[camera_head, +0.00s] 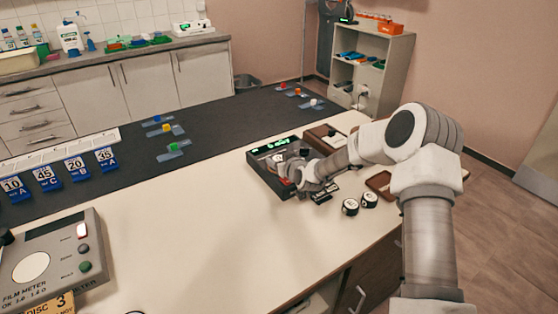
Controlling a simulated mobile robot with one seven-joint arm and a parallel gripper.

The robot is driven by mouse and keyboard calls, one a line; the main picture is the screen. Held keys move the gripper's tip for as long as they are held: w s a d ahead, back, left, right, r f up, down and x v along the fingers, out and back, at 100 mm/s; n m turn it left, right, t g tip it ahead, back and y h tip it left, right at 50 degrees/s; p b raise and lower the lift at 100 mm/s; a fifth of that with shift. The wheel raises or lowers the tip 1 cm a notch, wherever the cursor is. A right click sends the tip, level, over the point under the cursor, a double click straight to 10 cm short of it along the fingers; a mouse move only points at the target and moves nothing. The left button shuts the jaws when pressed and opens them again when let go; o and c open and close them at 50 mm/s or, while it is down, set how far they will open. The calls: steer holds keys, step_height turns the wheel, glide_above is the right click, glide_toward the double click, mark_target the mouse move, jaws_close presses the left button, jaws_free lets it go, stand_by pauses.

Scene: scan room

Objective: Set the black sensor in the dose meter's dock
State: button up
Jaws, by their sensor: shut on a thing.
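The dose meter (259,172) is a dark box with a lit green display, standing on the cream bench in the middle of the view. My gripper (291,181) is over its front right part, reached in from the right. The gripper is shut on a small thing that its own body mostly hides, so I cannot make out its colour. The meter's dock is not clearly visible behind the gripper. Small black pieces (322,194) lie on the bench just right of the gripper; I cannot tell if one is the black sensor.
Two round black-and-white pieces (350,207) stand at right, near a brown tray (379,184). Another brown tray (325,137) lies behind the meter. A film meter (58,250) is at front left, with numbered blue stands (76,169) behind it.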

steer(key=shift+r, duration=0.1)
steer(key=shift+f+b, duration=0.3)
steer(key=shift+b, duration=0.15)
steer(key=shift+f, duration=0.1)
